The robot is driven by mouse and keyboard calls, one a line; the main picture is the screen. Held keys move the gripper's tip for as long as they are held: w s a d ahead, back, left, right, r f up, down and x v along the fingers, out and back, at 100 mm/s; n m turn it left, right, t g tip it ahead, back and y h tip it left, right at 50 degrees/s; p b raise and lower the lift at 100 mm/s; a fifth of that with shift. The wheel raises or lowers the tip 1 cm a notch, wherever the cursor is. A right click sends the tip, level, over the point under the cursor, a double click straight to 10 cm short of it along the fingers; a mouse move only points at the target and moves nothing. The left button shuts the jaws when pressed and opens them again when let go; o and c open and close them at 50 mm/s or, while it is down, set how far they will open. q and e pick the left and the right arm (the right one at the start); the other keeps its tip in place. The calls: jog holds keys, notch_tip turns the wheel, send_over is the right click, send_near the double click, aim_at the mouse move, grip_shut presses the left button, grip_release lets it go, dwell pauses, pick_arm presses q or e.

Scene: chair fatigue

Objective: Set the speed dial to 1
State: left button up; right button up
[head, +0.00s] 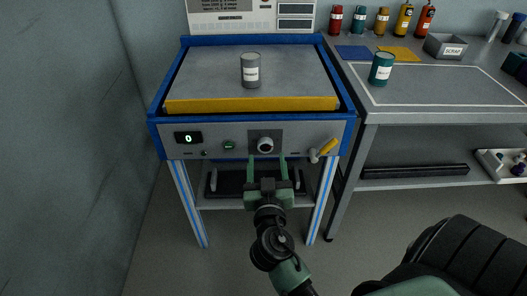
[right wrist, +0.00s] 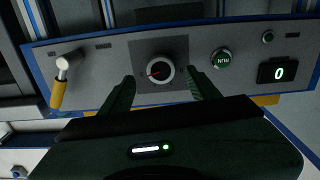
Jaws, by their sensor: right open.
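The speed dial (head: 265,145) is a round knob with a pale rim on a dark square plate in the middle of the machine's front panel. In the right wrist view the dial (right wrist: 160,70) shows a dark centre and a red mark pointing roughly left in that picture. My right gripper (head: 268,160) is open just in front of and slightly below the dial in the head view. In the right wrist view its two fingers (right wrist: 160,87) stand either side of the dial, apart from each other, with nothing held. Whether they touch the panel is unclear. My left gripper is not in view.
The display (head: 188,138) reads 0. A green-lit RUN button (head: 229,145) lies left of the dial, and a yellow-handled lever (head: 324,149) right of it. A grey can (head: 250,71) stands on the machine's top. A workbench (head: 440,112) with containers stands at right.

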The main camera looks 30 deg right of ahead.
aim_at(266, 149)
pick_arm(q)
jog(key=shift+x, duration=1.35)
pick_arm(e)
jog(key=shift+x, duration=1.9)
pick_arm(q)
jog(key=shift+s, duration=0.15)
pick_arm(e)
grip_shut()
